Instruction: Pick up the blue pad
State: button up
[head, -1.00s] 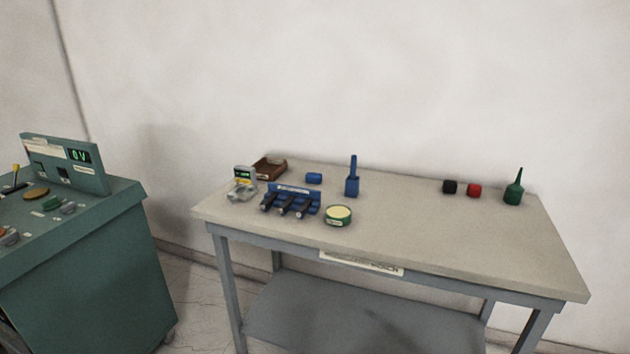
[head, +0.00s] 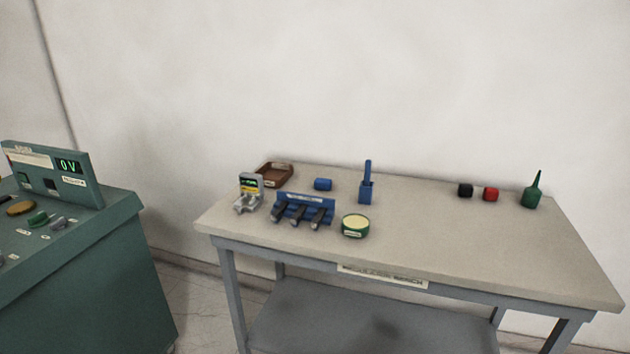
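A small blue block (head: 323,184), which looks like the blue pad, lies on the workbench (head: 480,240) toward its back left. It sits between a brown tray and a blue upright holder, apart from both. My gripper is not in view.
Near the pad are a brown tray (head: 275,174), a blue holder (head: 367,190), a blue rack with black tools (head: 304,208), a grey device (head: 249,191) and a green round tin (head: 355,226). Black (head: 465,190) and red (head: 491,194) pieces and a green bottle (head: 533,195) stand right. A green console (head: 80,260) is left.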

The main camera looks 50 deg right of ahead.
aim_at(322, 184)
jog(key=z, duration=0.1)
jog(key=i, duration=1.3)
jog(key=u, duration=0.3)
